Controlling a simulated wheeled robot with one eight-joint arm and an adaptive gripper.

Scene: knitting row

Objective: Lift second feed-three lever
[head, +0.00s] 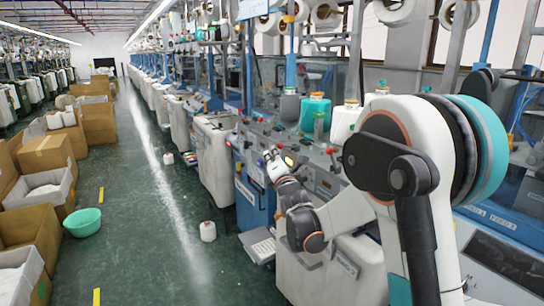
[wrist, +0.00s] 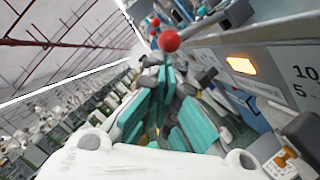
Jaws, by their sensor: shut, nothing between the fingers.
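My gripper (wrist: 168,72) points forward in the wrist view, its teal-padded fingers drawn together with nothing held between them. A lever with a red ball knob (wrist: 169,41) shows just beyond the fingertips; I cannot tell whether they touch it. A second, smaller red ball knob (wrist: 155,21) stands farther off, up and to the left. Which lever is the second feed-three one cannot be read here. In the head view my gripper (head: 271,157) is at the machine's front panel, small and partly lost among red knobs. The lever stems are mostly hidden.
A lit amber lamp (wrist: 241,66) and a panel with numbers (wrist: 304,82) are close on the right. Teal yarn cones (head: 314,112) stand above the panel.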

